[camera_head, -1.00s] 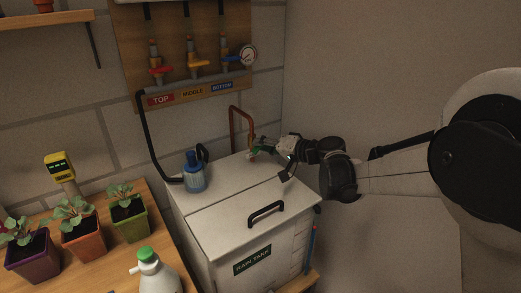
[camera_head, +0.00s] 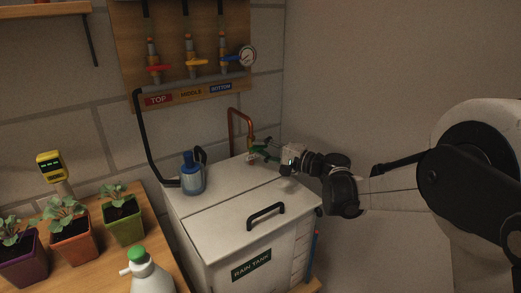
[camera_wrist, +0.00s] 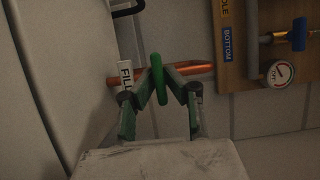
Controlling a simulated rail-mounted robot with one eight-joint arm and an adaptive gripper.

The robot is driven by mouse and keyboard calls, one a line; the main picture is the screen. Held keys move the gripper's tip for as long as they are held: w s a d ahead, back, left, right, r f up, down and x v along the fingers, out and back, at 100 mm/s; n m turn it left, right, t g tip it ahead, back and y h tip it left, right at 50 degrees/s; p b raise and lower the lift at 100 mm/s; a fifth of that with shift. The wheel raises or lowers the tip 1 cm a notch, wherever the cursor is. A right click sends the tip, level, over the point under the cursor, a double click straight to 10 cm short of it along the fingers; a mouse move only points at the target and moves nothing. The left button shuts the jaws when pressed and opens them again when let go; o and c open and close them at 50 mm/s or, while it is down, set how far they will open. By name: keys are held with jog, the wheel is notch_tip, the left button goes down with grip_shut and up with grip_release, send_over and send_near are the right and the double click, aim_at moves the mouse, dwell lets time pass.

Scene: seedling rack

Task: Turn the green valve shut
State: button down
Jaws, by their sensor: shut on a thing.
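The green valve handle (camera_wrist: 161,82) is a bright green lever on a copper pipe, in the middle of the wrist view. It shows small in the head view (camera_head: 257,149), at the back right of the rain tank. My gripper (camera_wrist: 169,90) has its two fingers on either side of the handle and is shut on it. My gripper (camera_head: 268,149) also shows in the head view, reaching in from the right. A white tag reading "FILL" (camera_wrist: 126,76) hangs by the pipe. The fingers partly cover the valve body.
The rain tank (camera_head: 240,220) has a lid with a black handle (camera_head: 266,214). A blue pump-like unit (camera_head: 193,175) stands on it. The copper pipe (camera_head: 231,124) rises behind. Red, yellow and blue valves and a gauge (camera_head: 247,56) are on a wall board. Potted seedlings stand lower left.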

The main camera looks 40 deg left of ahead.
dwell(0.4)
jog(key=c, duration=1.8)
grip_release()
jog(key=shift+d, duration=0.1)
jog(key=d, duration=1.1)
jog(key=shift+w+d, duration=0.4)
